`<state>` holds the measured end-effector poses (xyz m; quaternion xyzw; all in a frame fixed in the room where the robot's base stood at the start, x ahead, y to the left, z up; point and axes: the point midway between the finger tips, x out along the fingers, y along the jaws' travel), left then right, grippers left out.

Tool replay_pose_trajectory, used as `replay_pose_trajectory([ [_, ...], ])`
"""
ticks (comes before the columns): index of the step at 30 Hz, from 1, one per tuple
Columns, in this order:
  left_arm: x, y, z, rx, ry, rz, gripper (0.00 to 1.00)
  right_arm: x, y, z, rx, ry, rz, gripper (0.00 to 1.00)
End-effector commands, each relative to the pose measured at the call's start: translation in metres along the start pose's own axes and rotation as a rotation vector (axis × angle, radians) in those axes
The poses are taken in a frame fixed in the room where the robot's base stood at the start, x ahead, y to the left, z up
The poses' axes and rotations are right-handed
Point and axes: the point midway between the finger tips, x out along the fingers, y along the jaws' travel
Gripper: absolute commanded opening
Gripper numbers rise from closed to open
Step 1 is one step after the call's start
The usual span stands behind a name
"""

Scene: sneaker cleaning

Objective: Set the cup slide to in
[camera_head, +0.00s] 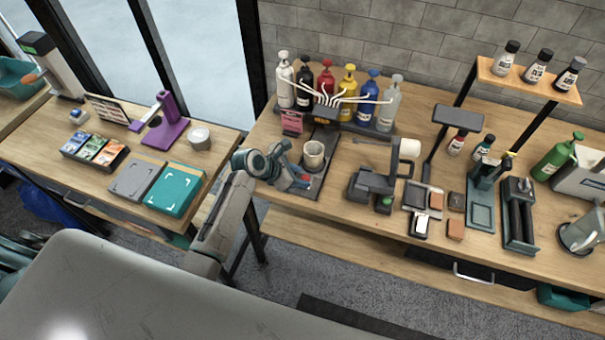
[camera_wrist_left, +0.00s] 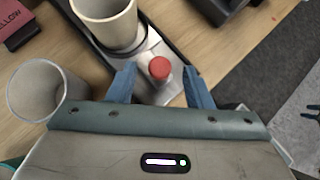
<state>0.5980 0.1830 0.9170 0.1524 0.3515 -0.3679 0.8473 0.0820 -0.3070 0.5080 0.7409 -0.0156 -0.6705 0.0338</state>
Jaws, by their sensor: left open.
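The cup slide is a dark track with a light metal plate and a red knob (camera_wrist_left: 160,69). It lies on the bench below the bottle dispenser, and its dark base (camera_head: 323,181) shows in the head view. A beige cup (camera_head: 313,154) stands upright on the slide; it also shows in the left wrist view (camera_wrist_left: 104,22). My left gripper (camera_head: 299,174) is low over the slide's near end. In the left wrist view its open fingers (camera_wrist_left: 160,88) are either side of the red knob with gaps visible. My right gripper is out of view.
Several coloured bottles (camera_head: 371,99) with spouts stand behind the slide. A pink sign (camera_head: 292,122) is at its back left. A clear cup (camera_wrist_left: 36,92) is left of my gripper in the wrist view. A dark machine (camera_head: 375,180) stands to the right.

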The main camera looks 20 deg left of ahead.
Motion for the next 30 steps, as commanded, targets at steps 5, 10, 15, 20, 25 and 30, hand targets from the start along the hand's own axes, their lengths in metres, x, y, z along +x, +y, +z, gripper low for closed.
replay_pose_trajectory([
  [5, 0.016, 0.0, 0.001, -0.001, 0.0, 0.0, 0.46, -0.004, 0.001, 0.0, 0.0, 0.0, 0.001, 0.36],
  [10, 0.02, 0.0, 0.0, 0.001, 0.0, 0.0, 0.46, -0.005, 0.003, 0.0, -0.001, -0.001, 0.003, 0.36],
  [15, 0.02, 0.0, 0.0, 0.001, 0.0, 0.0, 0.46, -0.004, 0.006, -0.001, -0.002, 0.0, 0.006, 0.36],
  [20, 0.02, 0.0, 0.0, 0.001, 0.0, 0.0, 0.19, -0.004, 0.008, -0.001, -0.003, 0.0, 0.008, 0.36],
  [25, 0.02, 0.0, 0.0, 0.001, 0.0, 0.0, 0.0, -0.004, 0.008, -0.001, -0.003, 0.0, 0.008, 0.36],
  [30, 0.025, 0.006, 0.002, 0.001, -0.001, 0.001, 0.0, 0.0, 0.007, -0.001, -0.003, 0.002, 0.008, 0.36],
])
